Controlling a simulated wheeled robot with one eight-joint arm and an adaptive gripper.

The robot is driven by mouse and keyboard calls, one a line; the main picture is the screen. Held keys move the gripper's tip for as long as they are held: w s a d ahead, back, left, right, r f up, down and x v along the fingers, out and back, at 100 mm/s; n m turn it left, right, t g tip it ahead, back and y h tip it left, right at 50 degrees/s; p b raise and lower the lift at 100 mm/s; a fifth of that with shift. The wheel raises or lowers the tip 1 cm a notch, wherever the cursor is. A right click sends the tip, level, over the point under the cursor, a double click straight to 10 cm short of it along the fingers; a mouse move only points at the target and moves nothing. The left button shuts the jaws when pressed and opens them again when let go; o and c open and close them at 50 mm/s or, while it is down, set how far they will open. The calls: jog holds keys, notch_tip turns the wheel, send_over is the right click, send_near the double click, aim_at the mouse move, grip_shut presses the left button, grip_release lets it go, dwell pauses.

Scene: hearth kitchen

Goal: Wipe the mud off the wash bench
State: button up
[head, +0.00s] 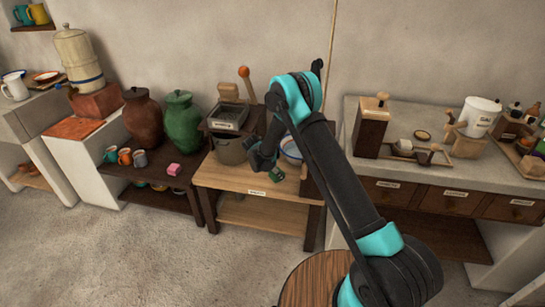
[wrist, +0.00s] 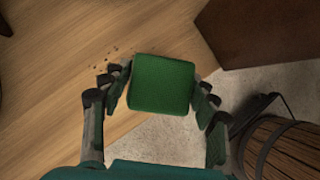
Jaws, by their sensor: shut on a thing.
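The wash bench (head: 230,175) is a pale wooden table with dark legs and a small label on its front edge; its top also shows in the wrist view (wrist: 50,90). A few small dark specks (wrist: 108,58) lie on that top, left of the green sponge (wrist: 162,88). My gripper (wrist: 163,92) is shut on the sponge, a square block with a finger on each side. In the head view my gripper (head: 264,160) and the sponge (head: 276,175) are over the right part of the bench, near its front. I cannot tell whether the sponge touches the wood.
A grey bucket (head: 230,150) and a white bowl (head: 291,150) stand at the bench's back. A low shelf with cups and a pink block (head: 174,169) is to the left. A drawer counter (head: 440,195) is to the right. A barrel (wrist: 285,150) stands beside the bench.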

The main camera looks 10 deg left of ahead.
jog(key=shift+r, duration=1.25)
